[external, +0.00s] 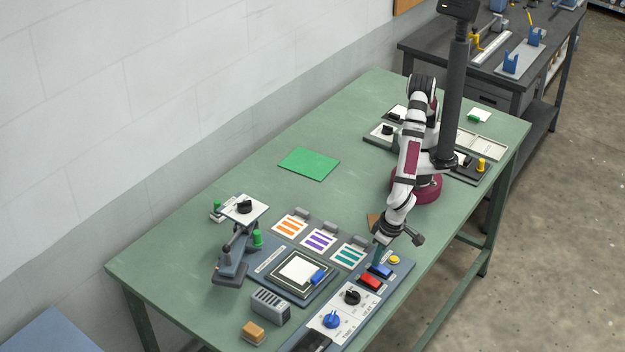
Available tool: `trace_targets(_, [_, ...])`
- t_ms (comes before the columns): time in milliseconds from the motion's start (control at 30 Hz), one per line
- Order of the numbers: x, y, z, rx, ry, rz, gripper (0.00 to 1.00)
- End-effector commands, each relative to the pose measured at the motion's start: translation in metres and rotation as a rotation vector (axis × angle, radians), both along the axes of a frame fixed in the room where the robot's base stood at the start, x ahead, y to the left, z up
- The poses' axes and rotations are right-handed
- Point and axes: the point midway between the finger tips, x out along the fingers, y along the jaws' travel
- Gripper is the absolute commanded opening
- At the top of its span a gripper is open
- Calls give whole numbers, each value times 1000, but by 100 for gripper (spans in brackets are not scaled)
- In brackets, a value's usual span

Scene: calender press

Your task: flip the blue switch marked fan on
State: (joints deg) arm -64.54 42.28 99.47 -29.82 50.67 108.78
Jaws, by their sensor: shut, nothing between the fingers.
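The blue switch (381,271) sits on the grey control panel at the right front of the table, just beyond a red switch (370,283). Its marking is too small to read, and I cannot tell which way its rocker is tipped. My gripper (377,262) points down at the blue switch's left end, with its fingers shut and nothing in them. I cannot tell whether the fingertips touch the switch or hover just above it.
A yellow button (394,260) is right of the blue switch. A black knob (352,297) and a blue knob (332,320) lie nearer on the panel. Striped cards (349,255) stand to the left. The table's middle around the green sheet (309,164) is clear.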

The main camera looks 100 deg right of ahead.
Motion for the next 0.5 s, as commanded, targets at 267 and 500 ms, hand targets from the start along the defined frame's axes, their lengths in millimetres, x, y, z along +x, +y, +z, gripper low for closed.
trace_targets(267, [0,0,-1,1,1,0,0])
trace_targets(500, [2,-3,-6,43,51,2,0])
